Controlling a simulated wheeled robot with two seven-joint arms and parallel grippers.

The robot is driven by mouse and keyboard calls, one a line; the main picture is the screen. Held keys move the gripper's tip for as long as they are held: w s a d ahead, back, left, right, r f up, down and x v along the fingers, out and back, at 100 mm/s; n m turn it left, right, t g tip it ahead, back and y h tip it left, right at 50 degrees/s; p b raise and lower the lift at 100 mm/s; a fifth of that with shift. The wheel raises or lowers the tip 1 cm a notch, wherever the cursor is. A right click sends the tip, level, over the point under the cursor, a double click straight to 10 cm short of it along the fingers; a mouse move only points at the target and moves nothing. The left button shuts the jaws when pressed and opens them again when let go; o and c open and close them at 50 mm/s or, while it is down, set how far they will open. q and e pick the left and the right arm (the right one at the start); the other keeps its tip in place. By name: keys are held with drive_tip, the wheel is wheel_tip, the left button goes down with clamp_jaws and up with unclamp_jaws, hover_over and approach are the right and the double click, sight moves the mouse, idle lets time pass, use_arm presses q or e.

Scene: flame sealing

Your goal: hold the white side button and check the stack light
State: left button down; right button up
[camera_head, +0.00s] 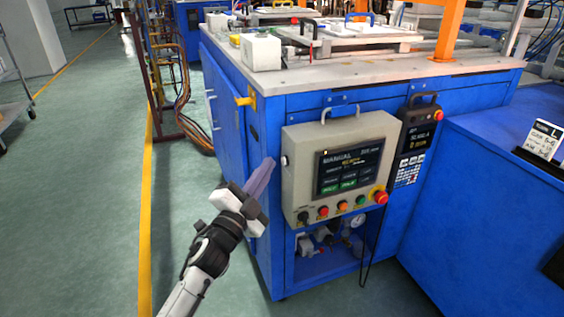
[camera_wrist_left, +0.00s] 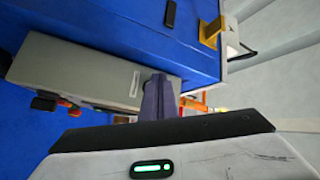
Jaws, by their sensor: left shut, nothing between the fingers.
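The grey control box (camera_head: 341,163) hangs on the front of the blue machine and has a screen reading "MANUAL". A small white button (camera_head: 285,160) shows on its left side. My left gripper (camera_head: 268,164) is shut and empty, its purple-grey fingers pointing up just left of that side. A small gap seems to lie between the fingertips and the button. In the left wrist view the closed fingers (camera_wrist_left: 157,97) overlap the edge of the grey box (camera_wrist_left: 90,72), and the button is not clear there. I cannot make out a stack light. My right gripper is out of view.
Below the screen are several coloured buttons and a red emergency stop (camera_head: 380,196). A keypad unit (camera_head: 411,145) hangs right of the box. A yellow latch (camera_head: 246,101) sticks out at the machine's left corner.

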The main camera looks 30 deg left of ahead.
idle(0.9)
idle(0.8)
use_arm(q)
drive_tip(key=shift+w+d, duration=0.3)
drive_tip(key=shift+w, duration=0.05)
drive_tip(key=shift+w, duration=0.1)
idle(0.5)
drive_tip(key=shift+w+d, duration=0.2)
idle(0.6)
drive_tip(key=shift+d, duration=0.1)
idle(0.9)
